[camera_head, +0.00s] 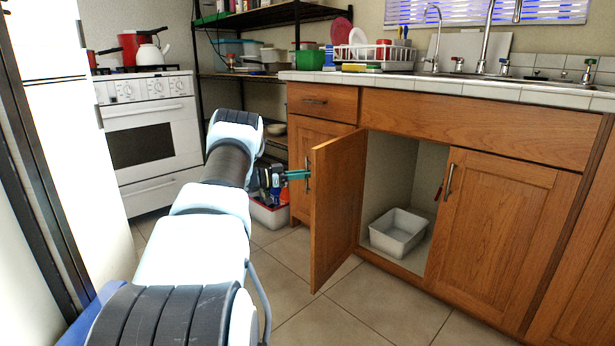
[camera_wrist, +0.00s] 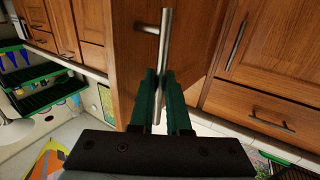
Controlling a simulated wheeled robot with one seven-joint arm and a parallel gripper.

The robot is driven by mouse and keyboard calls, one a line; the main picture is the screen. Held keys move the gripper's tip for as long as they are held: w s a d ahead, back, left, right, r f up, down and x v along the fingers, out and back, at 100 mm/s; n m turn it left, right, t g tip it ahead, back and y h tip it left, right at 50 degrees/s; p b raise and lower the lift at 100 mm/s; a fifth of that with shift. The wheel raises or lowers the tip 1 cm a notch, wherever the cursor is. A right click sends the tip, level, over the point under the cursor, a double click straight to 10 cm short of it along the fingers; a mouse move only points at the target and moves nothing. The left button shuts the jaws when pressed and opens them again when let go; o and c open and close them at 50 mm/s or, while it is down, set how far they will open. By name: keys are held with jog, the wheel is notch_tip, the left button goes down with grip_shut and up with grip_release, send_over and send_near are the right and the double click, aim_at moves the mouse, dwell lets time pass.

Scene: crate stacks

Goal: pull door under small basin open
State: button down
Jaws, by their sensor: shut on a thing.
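The wooden cabinet door (camera_head: 338,208) under the counter stands swung open toward me. The cupboard behind it is open to view. The door's metal bar handle (camera_head: 307,176) is on its outer face, near its free edge. My gripper (camera_head: 297,174) reaches it from the left with its green fingers. In the wrist view the handle (camera_wrist: 165,45) runs between the two green fingers of my gripper (camera_wrist: 161,75), which is shut on it. The door face (camera_wrist: 135,50) fills the middle behind it. The sink basin itself is hidden by the counter edge; its faucets (camera_head: 483,45) show above.
A white tub (camera_head: 397,232) stands inside the cupboard. The closed right door (camera_head: 490,235) adjoins the opening. A bin of bottles (camera_head: 270,212) stands behind my gripper, near the shelf rack. A white stove (camera_head: 150,130) is at the left. Tiled floor (camera_head: 365,300) before the cupboard is clear.

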jog(key=shift+r, duration=0.1)
jog(key=c, duration=0.9)
grip_release()
jog(key=p+v, duration=0.1)
jog(key=v, duration=0.9)
jog(key=shift+s+a, duration=0.1)
jog(key=shift+a, duration=0.2)
